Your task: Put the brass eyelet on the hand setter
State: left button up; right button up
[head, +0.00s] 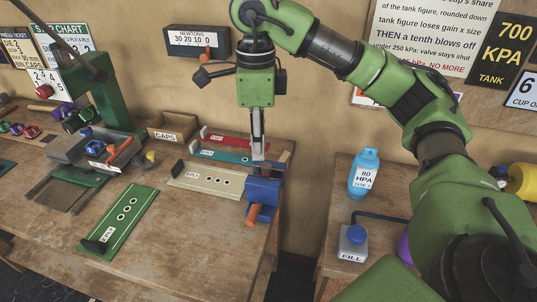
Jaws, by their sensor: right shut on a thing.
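My right gripper (258,152) points straight down over the right end of the workbench, its silvery fingers together. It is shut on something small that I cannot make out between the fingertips. Directly below the fingertips is a blue block-shaped tool with an orange handle (263,191), at the bench's right edge; it may be the hand setter, but no label shows. I cannot tell whether the fingertips touch it. No brass eyelet can be picked out in this view. My left gripper is not in view.
Red, teal (226,156), cream (203,181) and green (124,220) strips lie on the bench. A green press (105,92) and a CAPS box (172,127) stand left. A gap separates the right table, with a blue bottle (364,174) and a FILL block (352,242).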

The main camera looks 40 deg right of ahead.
jog(key=p, duration=0.2)
send_over(267, 166)
jog(key=f, duration=0.5)
jog(key=shift+s+a+f, duration=0.25)
jog(key=shift+s+f, duration=0.1)
jog(key=shift+f, duration=0.05)
jog(key=shift+w+d+f, duration=0.1)
jog(key=shift+w+f, duration=0.05)
jog(key=shift+f, duration=0.1)
jog(key=f, duration=0.1)
jog(key=f+p, duration=0.2)
jog(key=shift+w+d+f, duration=0.2)
jog(key=shift+d+f, duration=0.1)
jog(key=shift+f, duration=0.2)
jog(key=shift+a+f, duration=0.1)
jog(key=o, duration=0.7)
